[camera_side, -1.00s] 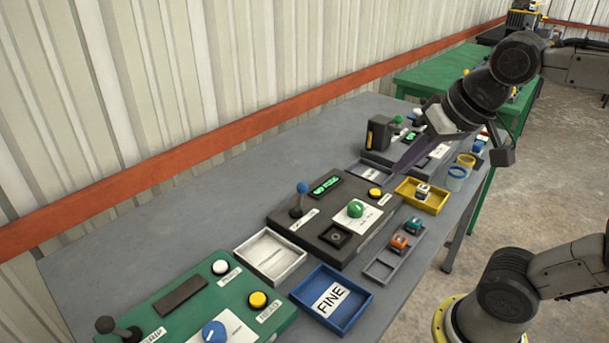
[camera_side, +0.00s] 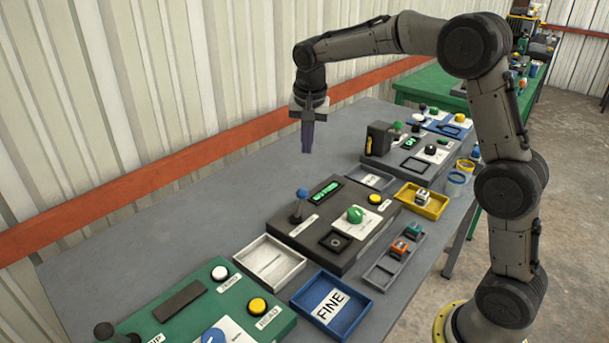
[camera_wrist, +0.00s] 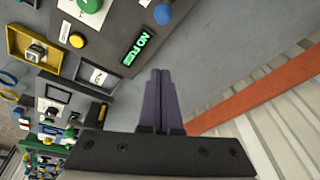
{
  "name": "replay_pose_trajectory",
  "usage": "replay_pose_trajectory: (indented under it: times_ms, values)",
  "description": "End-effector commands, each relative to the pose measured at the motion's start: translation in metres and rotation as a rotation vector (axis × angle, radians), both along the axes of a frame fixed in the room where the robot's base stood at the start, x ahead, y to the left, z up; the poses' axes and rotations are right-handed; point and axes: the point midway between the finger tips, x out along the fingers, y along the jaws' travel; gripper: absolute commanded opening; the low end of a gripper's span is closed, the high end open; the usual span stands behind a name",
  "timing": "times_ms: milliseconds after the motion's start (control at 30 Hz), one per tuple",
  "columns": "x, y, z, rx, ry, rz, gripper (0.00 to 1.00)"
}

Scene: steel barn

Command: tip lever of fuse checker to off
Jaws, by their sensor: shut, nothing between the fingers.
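The fuse checker (camera_side: 340,258) is a dark box in the middle of the table; its green-lit display (camera_side: 325,188) reads "NO FUSE" in the wrist view (camera_wrist: 136,47). Its lever (camera_side: 301,193) has a blue ball knob on a dark stalk, standing nearly upright at the box's back left corner. I cannot read its label. The blue knob is at the top of the wrist view (camera_wrist: 162,14). My gripper (camera_side: 307,150) is shut and empty, pointing down, apart from the lever and above the table's wall side; its purple fingers also show in the wrist view (camera_wrist: 160,73).
A green knob (camera_side: 355,214) and a yellow button (camera_side: 375,198) are on the checker. A white tray (camera_side: 270,262), a blue FINE tray (camera_side: 331,300) and a green panel (camera_side: 210,305) lie nearer the camera. Another dark device (camera_side: 408,150) is farther along. The wall-side tabletop is clear.

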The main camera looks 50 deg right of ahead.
Motion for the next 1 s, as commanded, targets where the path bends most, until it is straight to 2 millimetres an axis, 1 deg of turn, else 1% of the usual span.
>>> replay_pose_trajectory:
  times_ms: [167, 633, 700, 800, 1000]
  values:
    - [0.002, -0.004, -0.017, 0.000, 0.007, -0.002, 0.00]
    - [0.017, -0.018, -0.103, 0.001, 0.008, -0.001, 0.00]
    - [0.010, -0.004, -0.096, 0.001, 0.002, 0.003, 0.00]
    - [0.003, 0.006, -0.095, 0.000, 0.003, 0.002, 0.00]
    - [-0.004, 0.015, -0.094, 0.000, 0.003, 0.001, 0.00]
